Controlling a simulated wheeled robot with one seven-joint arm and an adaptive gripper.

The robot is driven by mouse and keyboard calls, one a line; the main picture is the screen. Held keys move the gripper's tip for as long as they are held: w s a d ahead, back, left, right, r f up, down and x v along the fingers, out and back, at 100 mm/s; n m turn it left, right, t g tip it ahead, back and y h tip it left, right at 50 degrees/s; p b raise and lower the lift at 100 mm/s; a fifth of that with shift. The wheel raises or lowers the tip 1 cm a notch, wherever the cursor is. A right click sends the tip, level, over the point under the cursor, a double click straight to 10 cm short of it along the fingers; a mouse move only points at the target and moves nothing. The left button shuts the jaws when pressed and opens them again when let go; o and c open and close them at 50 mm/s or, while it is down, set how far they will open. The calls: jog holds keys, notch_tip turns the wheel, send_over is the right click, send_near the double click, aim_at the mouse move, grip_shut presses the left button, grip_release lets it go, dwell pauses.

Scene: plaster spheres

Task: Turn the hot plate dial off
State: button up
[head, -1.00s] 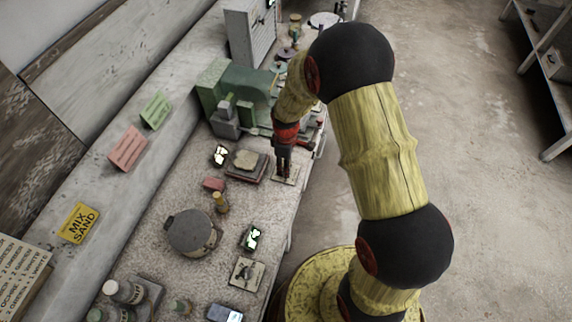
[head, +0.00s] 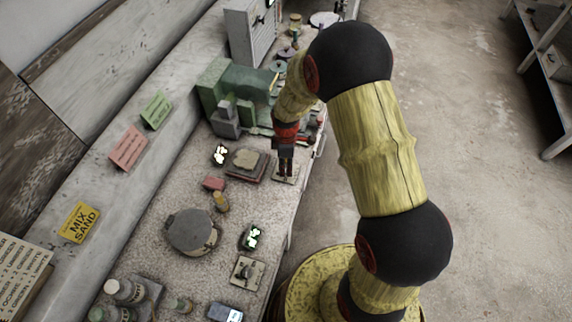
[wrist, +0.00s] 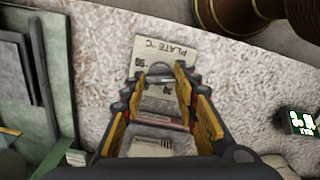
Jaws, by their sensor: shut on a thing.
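The hot plate dial's pale card (wrist: 178,50) lies on the speckled bench and reads "PLATE °C" with numbers around it. In the head view the card (head: 292,171) shows beside the fingertips. My gripper (wrist: 160,78) points down over the card, its fingers shut on the dial knob (wrist: 159,69), of which only a small grey part shows between the fingertips. In the head view my gripper (head: 286,173) hides the knob. The knob's setting cannot be read. A dark, flat square unit with a pale lump (head: 247,161) on it stands just left of the gripper.
A second dial card (head: 247,272) lies nearer the bench front. A lidded round pot (head: 191,231), small digital displays (head: 252,237) and bottles (head: 125,291) share the bench. A green machine (head: 240,85) stands behind the gripper. The bench edge is close on the right.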

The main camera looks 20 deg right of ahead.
aim_at(286, 167)
jog(key=o, duration=1.1)
notch_tip(286, 167, up, 12)
dwell(0.5)
jog(key=s+r+m+t+b, duration=0.1)
jog(key=s+r+m+t, duration=0.1)
jog(key=s+r+m, duration=0.2)
jog(key=s+r+m+t+b, duration=0.1)
jog(key=s+r+m+b, duration=0.1)
jog(key=s+r+m, duration=0.3)
jog(key=s+r+m+t+b, duration=0.2)
jog(key=s+r+m, duration=0.3)
jog(key=s+r, duration=0.6)
jog(key=shift+s+d+t, duration=0.2)
jog(key=shift+s+t, duration=0.1)
jog(key=shift+s, duration=0.8)
